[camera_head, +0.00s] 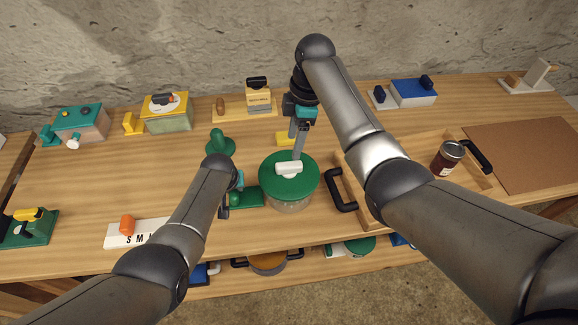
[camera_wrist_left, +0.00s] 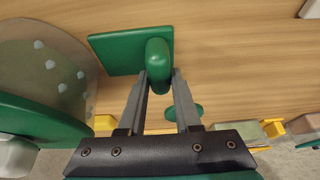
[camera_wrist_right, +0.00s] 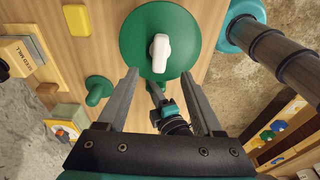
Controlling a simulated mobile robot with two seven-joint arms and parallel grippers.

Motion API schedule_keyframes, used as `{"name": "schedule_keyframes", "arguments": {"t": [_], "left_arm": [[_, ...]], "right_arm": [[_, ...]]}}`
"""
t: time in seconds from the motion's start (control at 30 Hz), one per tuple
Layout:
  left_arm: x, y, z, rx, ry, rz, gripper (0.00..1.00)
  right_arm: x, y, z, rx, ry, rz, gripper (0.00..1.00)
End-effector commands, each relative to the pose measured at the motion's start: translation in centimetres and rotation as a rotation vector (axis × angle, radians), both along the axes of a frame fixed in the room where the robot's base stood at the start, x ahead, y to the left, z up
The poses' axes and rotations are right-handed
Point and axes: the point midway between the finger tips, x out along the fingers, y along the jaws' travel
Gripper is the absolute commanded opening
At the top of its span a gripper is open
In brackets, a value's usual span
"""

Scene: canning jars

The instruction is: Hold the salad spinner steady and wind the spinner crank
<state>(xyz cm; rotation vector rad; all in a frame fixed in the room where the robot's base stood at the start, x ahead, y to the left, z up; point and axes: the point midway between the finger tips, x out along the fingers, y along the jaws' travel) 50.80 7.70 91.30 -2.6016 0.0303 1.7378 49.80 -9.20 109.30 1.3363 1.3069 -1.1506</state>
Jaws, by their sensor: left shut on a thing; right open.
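The salad spinner has a clear bowl (camera_head: 291,205) under a round green lid (camera_head: 303,172). A white crank knob (camera_head: 289,168) stands on the lid; it also shows in the right wrist view (camera_wrist_right: 160,50). A green plate (camera_wrist_left: 112,50) with an upright green handle (camera_wrist_left: 158,58) lies beside the bowl. My left gripper (camera_wrist_left: 160,75) is shut on this handle; my arm partly hides it in the head view. My right gripper (camera_wrist_right: 160,74) is open above the lid, pointing down, with the crank knob in line with the gap between its fingers.
A green knobbed stand (camera_head: 220,146) is behind the left gripper. A wooden tray (camera_head: 408,215) with black handles and a jar (camera_head: 447,158) is at right. Several gadgets line the back, including a seed mill (camera_head: 258,98). A white board (camera_head: 150,233) lies front left.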

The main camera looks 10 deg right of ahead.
Motion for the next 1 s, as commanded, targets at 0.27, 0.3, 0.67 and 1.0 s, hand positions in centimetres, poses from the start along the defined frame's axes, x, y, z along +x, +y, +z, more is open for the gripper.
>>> {"name": "schedule_keyframes", "arguments": {"t": [0.27,0.3,0.67,1.0], "left_arm": [[-0.1,0.0,-0.1,0.001,0.001,-0.001,0.00],[-0.1,0.0,-0.1,0.001,0.001,-0.001,0.00],[-0.1,0.0,-0.1,0.001,0.002,-0.001,0.00],[-0.1,0.0,-0.1,0.000,0.002,-0.001,0.00]], "right_arm": [[-0.1,0.7,-4.2,0.001,0.004,0.000,0.68],[0.0,0.7,-4.8,0.001,0.002,-0.002,0.68],[0.0,1.2,-7.7,0.001,0.000,-0.001,0.68],[0.0,1.2,-7.8,0.001,-0.001,-0.001,0.66]]}}
